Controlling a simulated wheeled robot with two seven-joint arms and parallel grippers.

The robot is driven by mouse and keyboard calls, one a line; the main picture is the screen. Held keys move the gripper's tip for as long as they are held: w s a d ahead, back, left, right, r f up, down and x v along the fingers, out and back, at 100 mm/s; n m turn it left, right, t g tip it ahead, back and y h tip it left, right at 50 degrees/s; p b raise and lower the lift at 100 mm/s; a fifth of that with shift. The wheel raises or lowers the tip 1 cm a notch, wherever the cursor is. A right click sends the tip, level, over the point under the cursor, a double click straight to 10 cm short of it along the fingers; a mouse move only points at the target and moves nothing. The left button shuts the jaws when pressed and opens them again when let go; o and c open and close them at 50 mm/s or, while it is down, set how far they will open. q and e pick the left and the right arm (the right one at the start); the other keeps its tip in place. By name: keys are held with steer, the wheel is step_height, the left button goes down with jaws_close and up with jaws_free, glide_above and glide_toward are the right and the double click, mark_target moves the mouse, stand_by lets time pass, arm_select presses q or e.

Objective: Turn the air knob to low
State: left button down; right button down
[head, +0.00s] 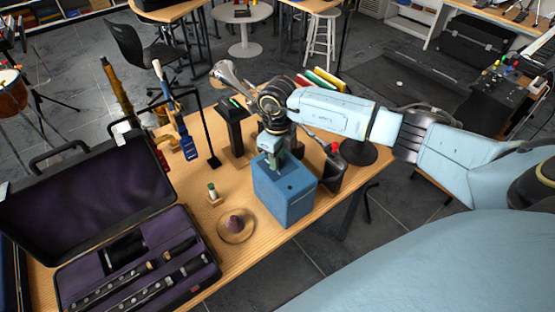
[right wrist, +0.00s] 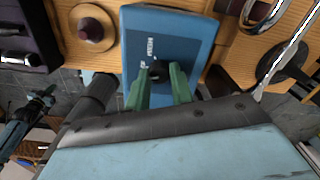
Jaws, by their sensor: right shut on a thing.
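A blue box (head: 285,192) stands upright on the wooden table near its front edge. In the right wrist view, the top panel of the box (right wrist: 165,32) carries small white lettering too small to read for sure. A small dark knob (right wrist: 157,72) sits on that panel between the green fingers of my right gripper (right wrist: 160,82). The right gripper (head: 272,160) comes down from above onto the box top and is shut on the knob. The knob is mostly hidden by the gripper in the head view, and its setting cannot be read. My left gripper is not in view.
An open black case (head: 85,195) with purple lining holds dark instrument parts at the left. A round wooden dish (head: 236,226) with a purple piece and a small bottle (head: 213,191) stand left of the box. A dark container with a red top (head: 333,165) is close on its right.

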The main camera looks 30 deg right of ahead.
steer(key=n+b, duration=0.2)
steer(key=n, duration=0.2)
steer(key=shift+n+b, duration=0.3)
steer(key=shift+b, duration=0.1)
steer(key=shift+n+b, duration=0.95)
steer(key=shift+n, duration=0.55)
steer(key=c, duration=1.2)
jaws_free()
steer(key=shift+c, duration=0.2)
step_height(320, 180, up, 14)
steer(key=shift+f, duration=0.25)
